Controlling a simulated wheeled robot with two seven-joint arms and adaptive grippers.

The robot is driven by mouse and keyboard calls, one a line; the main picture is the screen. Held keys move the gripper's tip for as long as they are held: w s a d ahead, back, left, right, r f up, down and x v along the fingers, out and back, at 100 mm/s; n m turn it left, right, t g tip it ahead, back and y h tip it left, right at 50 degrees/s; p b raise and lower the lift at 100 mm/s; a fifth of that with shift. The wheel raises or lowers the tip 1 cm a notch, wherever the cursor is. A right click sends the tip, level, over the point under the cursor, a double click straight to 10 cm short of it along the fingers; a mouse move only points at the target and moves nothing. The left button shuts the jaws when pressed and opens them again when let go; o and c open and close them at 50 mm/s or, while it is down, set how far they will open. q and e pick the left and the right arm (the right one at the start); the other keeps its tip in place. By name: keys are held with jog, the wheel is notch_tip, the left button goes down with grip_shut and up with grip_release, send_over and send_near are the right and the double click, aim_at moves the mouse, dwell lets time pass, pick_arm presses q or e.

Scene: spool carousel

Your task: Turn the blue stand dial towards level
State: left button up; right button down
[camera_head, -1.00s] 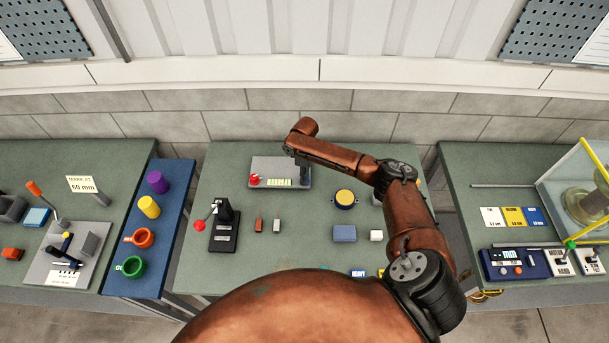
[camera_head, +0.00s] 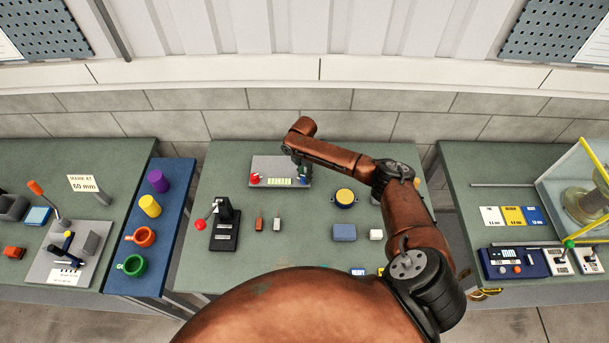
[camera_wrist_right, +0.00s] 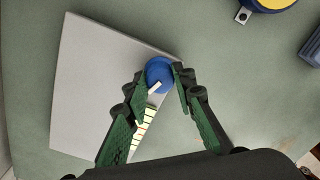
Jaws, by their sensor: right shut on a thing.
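The blue stand dial (camera_wrist_right: 159,74) is a round blue knob with a white pointer mark, at the edge of a light grey plate (camera_wrist_right: 95,80) in the right wrist view. My right gripper (camera_wrist_right: 161,82) has its two green-and-black fingers on either side of the dial, shut on it. A striped scale (camera_wrist_right: 143,130) lies beside the dial, partly hidden by a finger. In the head view the grey plate (camera_head: 268,163) is at the back of the middle table, and my right gripper (camera_head: 303,173) is at its right end. My left gripper is not in view.
A red knob (camera_head: 254,179) sits at the plate's left end. A yellow-topped round part (camera_head: 344,197), a blue-grey block (camera_head: 344,232) and a black lever stand (camera_head: 225,230) are on the same table.

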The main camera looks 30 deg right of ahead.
aim_at(304, 175)
jog(key=shift+n, duration=0.6)
jog(key=c, duration=1.6)
grip_release()
notch_tip(304, 175, up, 12)
jog(key=shift+w, duration=0.15)
